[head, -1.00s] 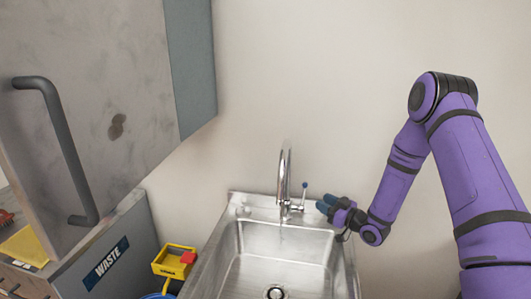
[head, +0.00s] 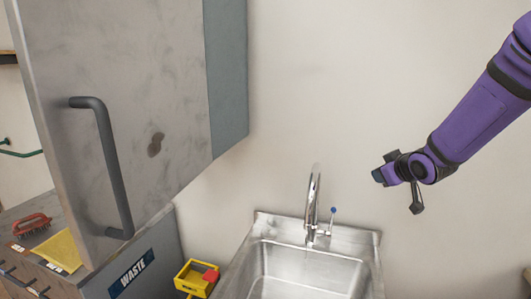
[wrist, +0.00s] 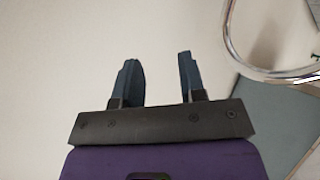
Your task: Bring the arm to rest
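My arm (head: 480,118) is purple and comes in from the upper right in the head view. My gripper (head: 378,175) is at its end, in the air in front of the pale wall, above and to the right of the faucet. In the wrist view my gripper (wrist: 160,80) shows two dark blue fingers apart, with only bare wall between them. It is open and empty, and touches nothing that I can see.
A steel sink (head: 262,262) with a curved faucet (head: 313,205) stands below. A cabinet door (head: 130,110) with a dark handle (head: 108,165) fills the left. A yellow box (head: 193,280) sits by the waste drawer (head: 133,273). The wall around my gripper is clear.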

